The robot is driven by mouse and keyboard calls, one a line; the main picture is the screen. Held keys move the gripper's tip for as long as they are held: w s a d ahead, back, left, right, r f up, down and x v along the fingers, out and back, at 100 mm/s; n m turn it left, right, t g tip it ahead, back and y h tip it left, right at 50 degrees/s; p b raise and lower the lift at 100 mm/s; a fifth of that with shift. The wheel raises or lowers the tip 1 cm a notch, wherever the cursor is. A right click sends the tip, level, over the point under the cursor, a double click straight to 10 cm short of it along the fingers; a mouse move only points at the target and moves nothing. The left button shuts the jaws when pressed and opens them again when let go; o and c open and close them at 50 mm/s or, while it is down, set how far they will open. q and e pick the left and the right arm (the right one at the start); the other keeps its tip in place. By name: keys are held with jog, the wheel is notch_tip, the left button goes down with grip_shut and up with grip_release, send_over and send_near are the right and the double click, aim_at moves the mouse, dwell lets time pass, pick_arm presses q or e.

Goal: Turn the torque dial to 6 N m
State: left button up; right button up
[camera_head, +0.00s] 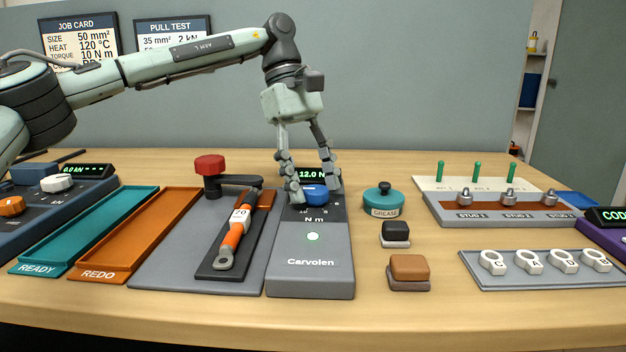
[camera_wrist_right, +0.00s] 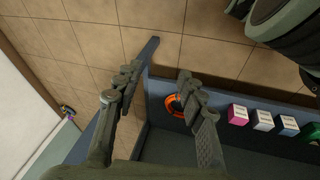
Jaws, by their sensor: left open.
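The torque unit (camera_head: 311,272) is a grey box marked Carvolen, with a lit green button. Its blue dial (camera_head: 315,192) sits near the top, above the "N m" label. The display (camera_head: 312,175) behind it reads 12.0 in green, partly covered by a finger. My left gripper (camera_head: 317,193) is open and points down, with one finger on either side of the dial. I cannot tell whether the fingers touch it. My right gripper (camera_wrist_right: 157,75) is open and empty in the right wrist view, away from the bench.
An orange cable tool (camera_head: 233,235) with a lug lies left of the unit, near a red knob (camera_head: 209,165). A grease pot (camera_head: 383,201) and two small blocks stand at right. The job card (camera_head: 80,42) shows torque 10 N m. Tiled floor (camera_wrist_right: 210,60) shows below my right gripper.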

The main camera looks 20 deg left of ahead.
pick_arm(q)
jog(key=shift+c, duration=0.5)
jog(key=c, duration=1.1)
jog(key=shift+o, duration=0.2)
